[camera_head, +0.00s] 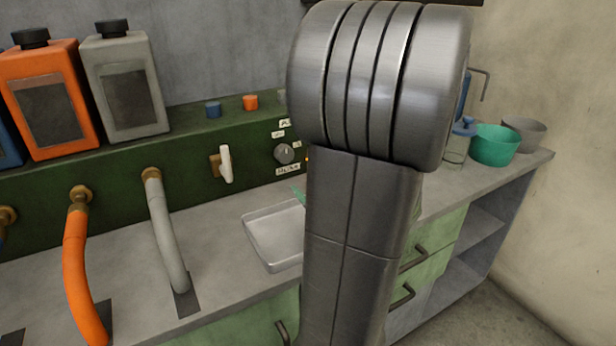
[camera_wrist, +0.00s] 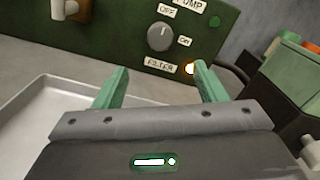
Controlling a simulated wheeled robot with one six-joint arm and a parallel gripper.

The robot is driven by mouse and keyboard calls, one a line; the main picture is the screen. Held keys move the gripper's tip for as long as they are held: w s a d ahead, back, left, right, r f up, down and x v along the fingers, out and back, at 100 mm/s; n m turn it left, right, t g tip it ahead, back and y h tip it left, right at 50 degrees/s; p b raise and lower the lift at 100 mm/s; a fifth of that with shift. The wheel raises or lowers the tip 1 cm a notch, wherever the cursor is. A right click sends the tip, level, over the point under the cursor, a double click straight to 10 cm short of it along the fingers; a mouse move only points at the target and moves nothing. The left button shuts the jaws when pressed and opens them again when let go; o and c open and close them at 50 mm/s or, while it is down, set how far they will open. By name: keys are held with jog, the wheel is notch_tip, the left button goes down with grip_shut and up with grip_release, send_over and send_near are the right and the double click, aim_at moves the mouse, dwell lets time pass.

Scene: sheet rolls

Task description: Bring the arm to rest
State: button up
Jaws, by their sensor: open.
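My gripper (camera_wrist: 158,84) shows in the wrist view with its two green fingers spread apart and nothing between them. It is above the counter, facing the green panel with the grey knob (camera_wrist: 161,37). The knob's labels read OFF and ON, with PUMP above and FILTER below, and a small lamp glows beside the FILTER label. In the head view my arm fills the middle and hides most of my gripper; only a bit of green shows at its left side, above the tray.
A metal tray (camera_head: 258,252) lies on the counter (camera_head: 222,220) left of my arm. An orange hose (camera_head: 76,270) and a grey hose (camera_head: 165,230) rise at the left. Jugs stand on the ledge behind. A green bowl (camera_head: 494,146) and a grey bowl (camera_head: 526,132) stand at the right.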

aim_at(287, 157)
dwell(0.4)
jog(key=x, duration=1.3)
jog(key=shift+w+a, duration=0.25)
jog(key=shift+w, duration=0.05)
jog(key=shift+s, duration=0.1)
